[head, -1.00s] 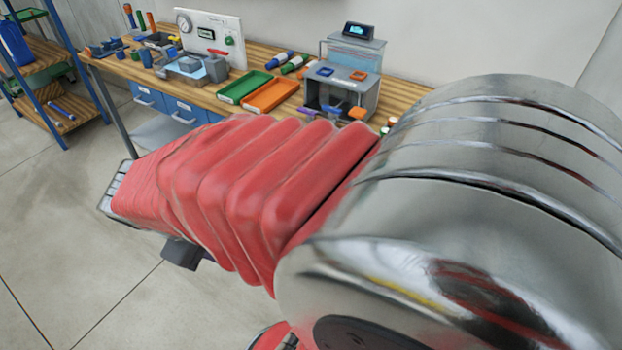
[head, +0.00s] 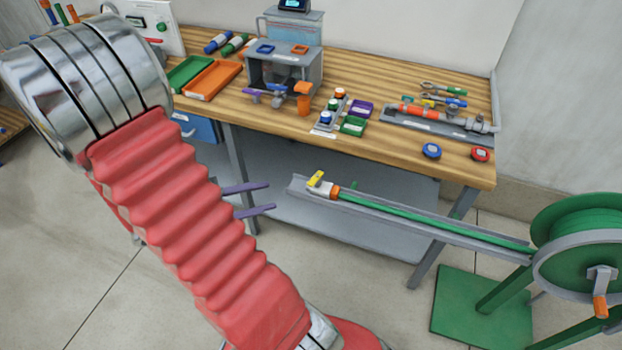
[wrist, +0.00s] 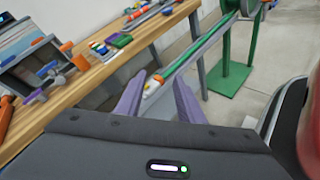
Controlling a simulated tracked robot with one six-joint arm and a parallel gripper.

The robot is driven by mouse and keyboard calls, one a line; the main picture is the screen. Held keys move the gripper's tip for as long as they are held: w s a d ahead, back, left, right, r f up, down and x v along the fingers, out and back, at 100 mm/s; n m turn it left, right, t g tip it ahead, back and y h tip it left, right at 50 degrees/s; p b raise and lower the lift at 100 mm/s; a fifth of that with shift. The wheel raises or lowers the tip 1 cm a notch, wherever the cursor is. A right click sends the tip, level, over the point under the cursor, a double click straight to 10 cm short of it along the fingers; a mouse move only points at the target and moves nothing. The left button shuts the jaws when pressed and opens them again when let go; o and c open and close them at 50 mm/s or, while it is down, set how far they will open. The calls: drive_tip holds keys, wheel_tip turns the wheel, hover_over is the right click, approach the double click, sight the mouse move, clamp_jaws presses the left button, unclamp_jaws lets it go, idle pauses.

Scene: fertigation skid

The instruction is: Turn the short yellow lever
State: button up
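A short yellow lever (head: 316,178) sits on the pale fitting at the free end of a green hose (head: 430,220), beside an orange collar. The hose end lies in a grey trough (head: 400,228) in front of the bench. My gripper (head: 271,196) has two purple fingers, spread apart and empty, pointing at the trough's end from the left, with a gap to the lever. In the wrist view the hose-end fitting (wrist: 152,87) shows between the fingers, partly hidden at its near end. Another small yellow part (head: 428,102) shows on the bench by the pipe assembly.
The wooden bench (head: 390,155) stands behind, with a grey box (head: 285,72), small coloured blocks and a pipe assembly (head: 435,120) on it. A green hose reel (head: 585,250) stands at the right on a green base plate (head: 480,305). The floor before the trough is clear.

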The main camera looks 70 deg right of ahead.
drive_tip(key=s+d+f+n+h, duration=0.1)
drive_tip(key=d+f+n+h, duration=0.3)
drive_tip(key=d+f+n, duration=0.15)
drive_tip(key=n+t+h, duration=0.2)
drive_tip(key=n+t, duration=0.2)
drive_tip(key=n, duration=0.1)
approach(309, 185)
drive_tip(key=a, duration=0.1)
drive_tip(key=shift+w+f, duration=0.2)
drive_tip(key=shift+w, duration=0.05)
drive_tip(key=shift+g, duration=0.3)
drive_tip(key=shift+x, duration=6.85)
drive_tip(key=shift+r, duration=0.15)
drive_tip(key=shift+c, duration=0.6)
clamp_jaws()
